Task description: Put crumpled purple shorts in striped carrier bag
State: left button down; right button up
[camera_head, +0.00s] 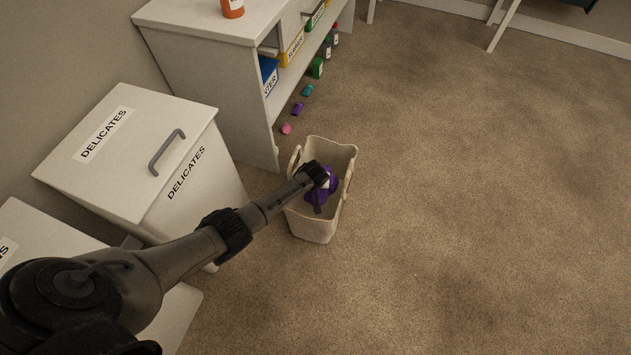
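A cream carrier bag (313,228) with two looped handles stands upright and open on the carpet. No clear stripes show on it from here. The crumpled purple shorts (329,186) are seen within the bag's opening, partly covered by my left gripper. My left arm reaches in from the lower left, and its gripper (319,205) points down over the bag's mouth, at the shorts. The fingers are small and dark, so I cannot tell whether they grip the shorts or how deep the shorts sit. My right gripper is not in view.
A white bin labelled DELICATES (150,150) stands left of the bag, with another white bin (25,235) nearer. A white shelf unit (200,20) holds boxes and bottles; small pink, purple and teal items (286,128) lie along its base. Carpet to the right is clear.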

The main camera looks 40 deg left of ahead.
pick_arm(q)
jog(key=shift+f, duration=0.1)
jog(key=c, duration=0.8)
grip_release()
jog(key=shift+c, duration=0.2)
jog(key=p+v, duration=1)
jog(key=v, duration=0.3)
jog(key=shift+r, duration=0.4)
